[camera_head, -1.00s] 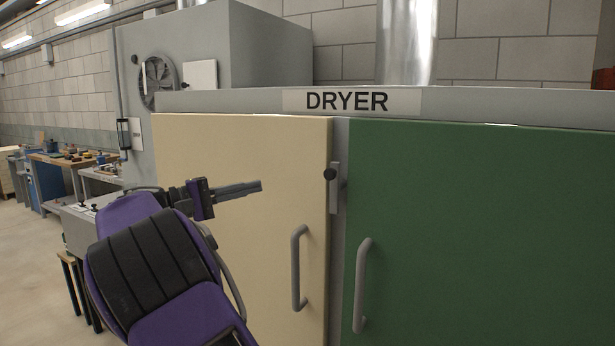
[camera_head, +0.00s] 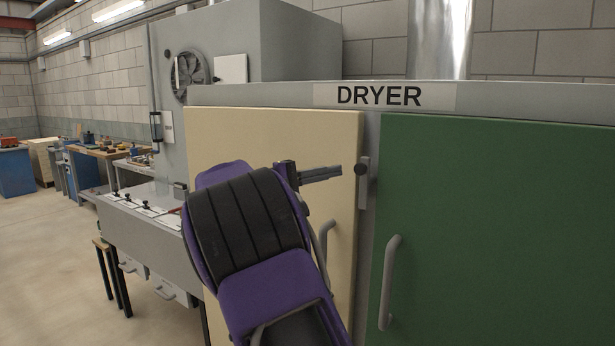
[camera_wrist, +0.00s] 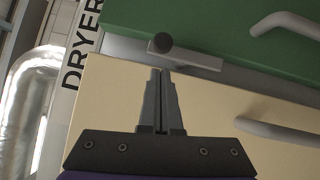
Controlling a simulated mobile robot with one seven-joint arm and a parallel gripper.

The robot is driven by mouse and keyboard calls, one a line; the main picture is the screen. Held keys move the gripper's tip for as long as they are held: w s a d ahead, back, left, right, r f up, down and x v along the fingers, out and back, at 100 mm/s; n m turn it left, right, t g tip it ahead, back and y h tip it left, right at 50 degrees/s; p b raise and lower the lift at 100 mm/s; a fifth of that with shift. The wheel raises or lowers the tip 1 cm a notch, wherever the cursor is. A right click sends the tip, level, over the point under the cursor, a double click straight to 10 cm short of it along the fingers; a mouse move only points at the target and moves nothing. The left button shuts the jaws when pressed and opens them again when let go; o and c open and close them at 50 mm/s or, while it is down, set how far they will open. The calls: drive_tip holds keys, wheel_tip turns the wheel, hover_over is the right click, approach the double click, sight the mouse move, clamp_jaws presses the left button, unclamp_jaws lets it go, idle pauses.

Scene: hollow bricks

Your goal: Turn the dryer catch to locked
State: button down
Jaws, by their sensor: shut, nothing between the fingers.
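The dryer catch (camera_head: 363,183) is a grey upright bar with a dark round knob (camera_head: 360,169) near its top. It sits on the grey post between the cream door (camera_head: 270,135) and the green door (camera_head: 500,220). My gripper (camera_head: 341,171) is shut and empty, in front of the cream door, pointing right with its tips just left of the knob. In the wrist view the catch (camera_wrist: 195,58) and its knob (camera_wrist: 161,42) lie just beyond the fingertips (camera_wrist: 160,72), with a small gap seen. Whether the tips touch anything is hard to tell.
The cream door's handle (camera_head: 323,250) is partly behind my arm. The green door's handle (camera_head: 389,282) stands out to the lower right. A grey bench (camera_head: 150,215) with several small black knobs is at the left. Open floor (camera_head: 50,260) lies further left.

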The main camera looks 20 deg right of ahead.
drive_tip(key=shift+s+d+r, duration=0.2)
drive_tip(key=shift+s+d, duration=0.55)
drive_tip(key=shift+s, duration=0.05)
